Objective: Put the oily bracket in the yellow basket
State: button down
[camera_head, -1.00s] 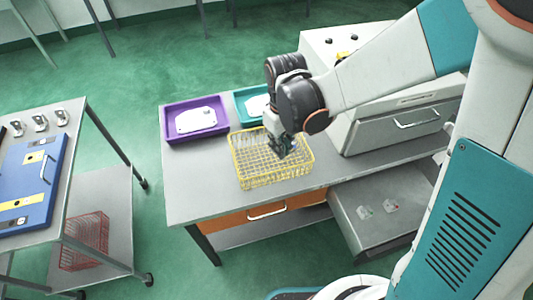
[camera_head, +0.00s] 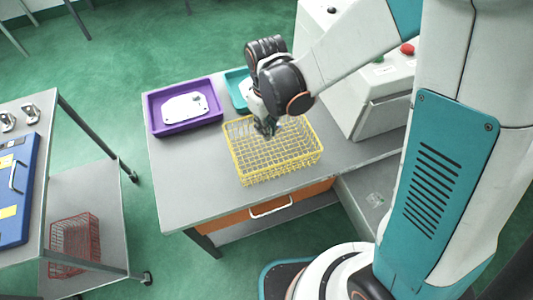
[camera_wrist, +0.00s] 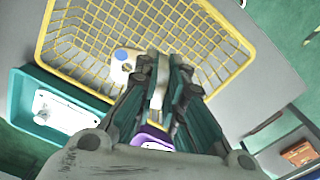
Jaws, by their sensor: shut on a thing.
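The yellow wire basket (camera_head: 272,150) stands on the grey table, and its mesh fills the upper part of the wrist view (camera_wrist: 95,12). My gripper (camera_head: 267,130) is over the back part of the basket, pointing down. In the wrist view my gripper's dark fingers (camera_wrist: 163,65) are closed on a pale metal bracket (camera_wrist: 121,68) with a round blue spot. The bracket shows at and beyond the left fingertip, with the basket mesh behind it. Fingers hide the rest of it. Its height above the basket floor is hard to tell.
A purple tray (camera_head: 156,128) with a pale plate stands left of the basket. A teal tray (camera_head: 232,77) is behind, partly hidden by my arm. A pale machine (camera_head: 345,100) stands at right. A trolley at left carries a blue case (camera_head: 30,205) and a red basket (camera_head: 75,245).

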notch_tip(320, 180, down, 12)
jog(key=b, duration=0.7)
jog(key=shift+r, duration=0.25)
jog(key=shift+f, duration=0.15)
jog(key=c, duration=1.7)
grip_release()
notch_tip(320, 180, up, 12)
jog(key=p, duration=0.4)
